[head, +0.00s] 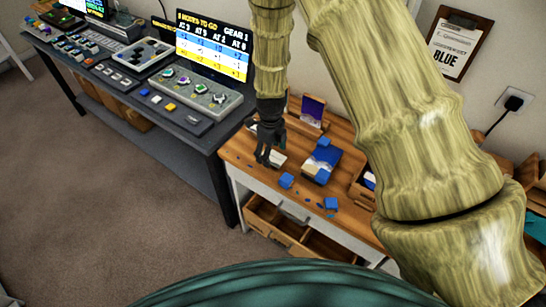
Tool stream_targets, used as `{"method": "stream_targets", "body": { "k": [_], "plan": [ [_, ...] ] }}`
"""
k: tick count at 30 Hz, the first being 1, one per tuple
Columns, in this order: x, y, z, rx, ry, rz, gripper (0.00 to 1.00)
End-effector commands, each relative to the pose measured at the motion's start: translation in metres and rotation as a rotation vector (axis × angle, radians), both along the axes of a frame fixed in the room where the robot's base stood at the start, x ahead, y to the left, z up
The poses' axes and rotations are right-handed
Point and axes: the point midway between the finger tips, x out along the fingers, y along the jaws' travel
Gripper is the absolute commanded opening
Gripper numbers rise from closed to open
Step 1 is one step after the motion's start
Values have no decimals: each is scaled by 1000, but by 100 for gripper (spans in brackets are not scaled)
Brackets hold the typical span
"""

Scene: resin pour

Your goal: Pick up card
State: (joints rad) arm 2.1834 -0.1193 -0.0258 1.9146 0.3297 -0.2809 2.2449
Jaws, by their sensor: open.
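My gripper (267,160) is dark and points down over the left end of the wooden-topped table (245,147). Its jaws are open. A flat whitish card-like piece (279,158) shows just right of the fingers, partly hidden by them; I cannot tell whether they touch it. A purple and dark card (313,109) stands upright in a wooden holder (303,125) behind the gripper. I cannot tell which of these is the card of the task.
A blue-and-white item (322,164) and blue blocks (286,181) lie right of the gripper, with small blue bits in front. Another wooden holder (361,186) stands farther right. An open drawer (270,226) juts out below. A dark desk (215,130) with consoles stands left.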

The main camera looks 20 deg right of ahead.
Motion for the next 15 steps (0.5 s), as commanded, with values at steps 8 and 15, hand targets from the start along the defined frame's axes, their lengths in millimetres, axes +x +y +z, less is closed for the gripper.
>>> {"method": "stream_targets", "body": {
  "k": [8, 15],
  "plan": [
    [0, 0, -3, 0, 0, 1, 74],
    [0, 0, -4, 0, 0, 1, 74]
  ]
}}
